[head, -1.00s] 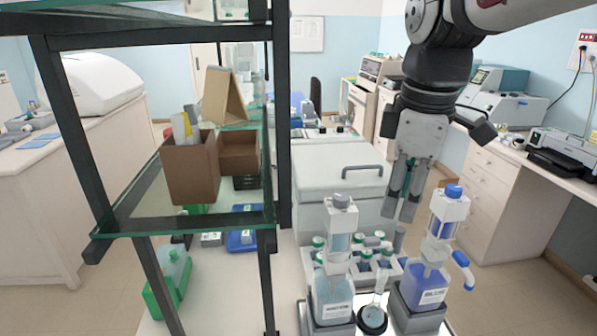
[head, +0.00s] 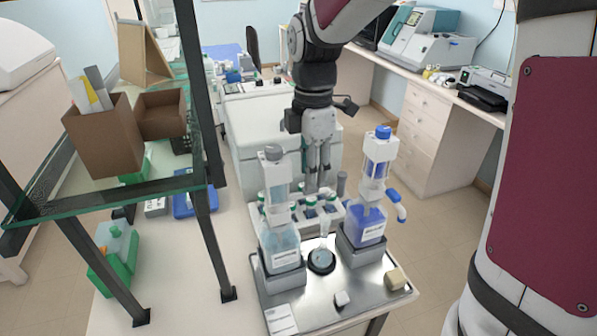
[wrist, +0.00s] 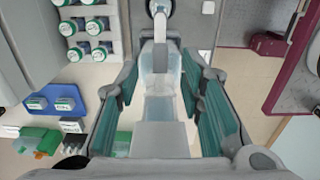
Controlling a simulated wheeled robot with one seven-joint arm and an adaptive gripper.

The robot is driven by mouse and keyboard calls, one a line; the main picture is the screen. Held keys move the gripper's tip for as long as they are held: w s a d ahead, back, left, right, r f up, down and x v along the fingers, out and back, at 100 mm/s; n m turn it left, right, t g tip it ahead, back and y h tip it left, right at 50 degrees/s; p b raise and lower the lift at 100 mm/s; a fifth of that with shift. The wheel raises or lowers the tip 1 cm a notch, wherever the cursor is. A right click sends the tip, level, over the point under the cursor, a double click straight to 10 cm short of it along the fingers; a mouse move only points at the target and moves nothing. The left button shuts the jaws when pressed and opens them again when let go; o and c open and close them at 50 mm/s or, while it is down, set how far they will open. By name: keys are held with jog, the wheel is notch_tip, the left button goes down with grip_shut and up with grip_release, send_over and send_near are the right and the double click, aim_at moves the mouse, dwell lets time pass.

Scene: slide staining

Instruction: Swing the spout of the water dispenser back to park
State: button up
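Two pump dispensers stand on a steel tray (head: 350,300). The left dispenser (head: 282,245) has a grey cap and pale, clear contents, which fits water; its label is too small to read. Its spout is not clearly visible. The right dispenser (head: 366,225) has a blue cap, blue contents and a blue spout (head: 398,204) pointing right and down. My gripper (head: 318,188) points down behind and between the two dispensers, apart from their caps. In the wrist view its teal-padded fingers (wrist: 160,95) stand apart, with a pale translucent shape in line between them; no grip on it is evident.
A small flask (head: 321,260) stands between the dispensers. A rack of green-capped vials (head: 308,210) is behind them, close below my gripper. A dark-framed glass shelf (head: 100,195) stands at left. A pale block (head: 395,279) lies at the tray's right end.

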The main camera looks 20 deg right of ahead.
aim_at(308, 195)
jog(key=shift+f, duration=2.15)
grip_shut()
